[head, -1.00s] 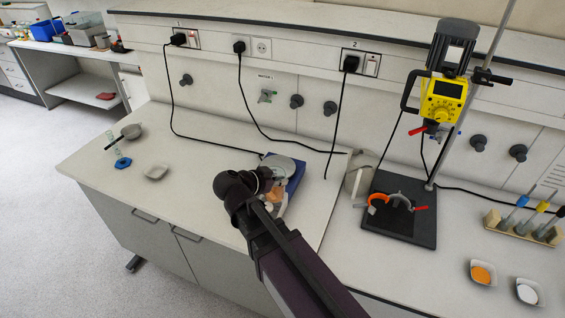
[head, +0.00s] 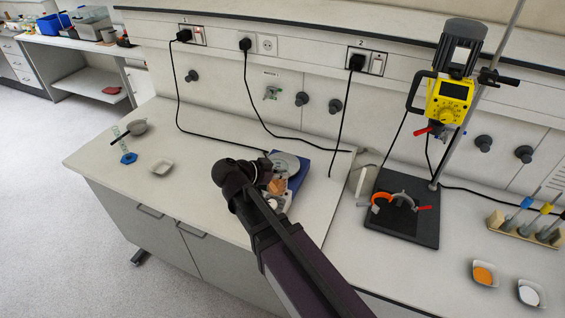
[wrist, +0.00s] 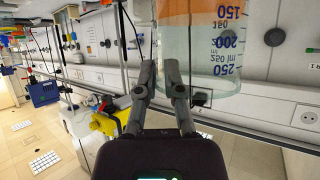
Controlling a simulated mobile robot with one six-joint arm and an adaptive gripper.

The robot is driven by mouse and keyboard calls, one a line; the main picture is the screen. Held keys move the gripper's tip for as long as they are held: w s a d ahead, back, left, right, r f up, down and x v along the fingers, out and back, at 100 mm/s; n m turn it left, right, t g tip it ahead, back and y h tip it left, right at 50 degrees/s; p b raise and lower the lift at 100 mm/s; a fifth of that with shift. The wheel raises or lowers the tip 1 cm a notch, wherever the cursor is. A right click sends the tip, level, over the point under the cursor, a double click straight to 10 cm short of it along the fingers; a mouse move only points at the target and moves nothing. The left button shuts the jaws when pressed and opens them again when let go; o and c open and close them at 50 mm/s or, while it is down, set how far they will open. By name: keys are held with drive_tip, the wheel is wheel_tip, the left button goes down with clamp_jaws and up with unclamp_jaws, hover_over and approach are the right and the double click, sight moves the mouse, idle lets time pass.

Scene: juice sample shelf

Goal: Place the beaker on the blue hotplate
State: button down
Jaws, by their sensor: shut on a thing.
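My fingers and the beaker are not clear in the head view, so I cannot tell the gap between beaker and plate.
A black-based stand with a yellow stirrer (head: 447,100) is right of the hotplate. White dishes, one with orange powder (head: 484,273), lie at the front right. A small white dish (head: 160,166) and blue piece (head: 129,158) lie left. Cables hang behind. The bench's left-middle is clear.

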drive_tip(key=shift+a+r+m+g+h+p, duration=0.3)
drive_tip(key=shift+a+r+m+g+p, duration=0.05)
drive_tip(key=shift+a+r+m+g, duration=0.25)
drive_tip(key=w+d+f+b, duration=0.1)
drive_tip(key=w, duration=1.3)
drive_tip(key=shift+w+f, duration=0.2)
drive_tip(key=shift+w, duration=0.1)
drive_tip(key=shift+w+d, duration=0.1)
drive_tip(key=shift+w+d+f+b, duration=0.1)
drive_tip(key=shift+w+f+b, duration=0.2)
drive_tip(key=shift+f+b, duration=0.7)
drive_tip(key=shift+w+f+b, duration=0.25)
drive_tip(key=shift+f+b, duration=0.6)
drive_tip(key=shift+b, duration=0.2)
drive_tip(key=shift+f, duration=0.15)
drive_tip(key=c, duration=0.8)
unclamp_jaws()
